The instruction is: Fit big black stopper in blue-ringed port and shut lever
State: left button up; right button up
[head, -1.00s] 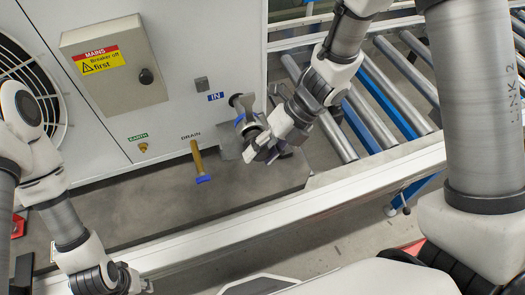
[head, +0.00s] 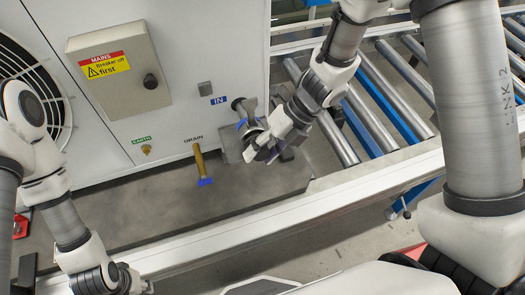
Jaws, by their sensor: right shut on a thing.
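The IN port (head: 251,130) is a short grey fitting with a blue ring (head: 241,124), coming out of the white cabinet below the blue IN label. My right gripper (head: 262,153) is at the front end of this port, its fingers close together. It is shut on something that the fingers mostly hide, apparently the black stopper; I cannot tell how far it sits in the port. The port's lever cannot be made out clearly. My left gripper (head: 139,283) is low at the left, away from the port, and its opening is not clear.
A grey MAINS box (head: 119,75) and a fan grille (head: 25,90) are on the cabinet. A roller conveyor (head: 365,110) lies at the right. The grey ledge (head: 130,215) below is largely clear.

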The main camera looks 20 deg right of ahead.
jog(key=shift+w+p, duration=0.3)
jog(key=shift+w, duration=0.15)
dwell(0.3)
dwell(0.3)
jog(key=o, duration=1.1)
jog(key=shift+c, duration=0.2)
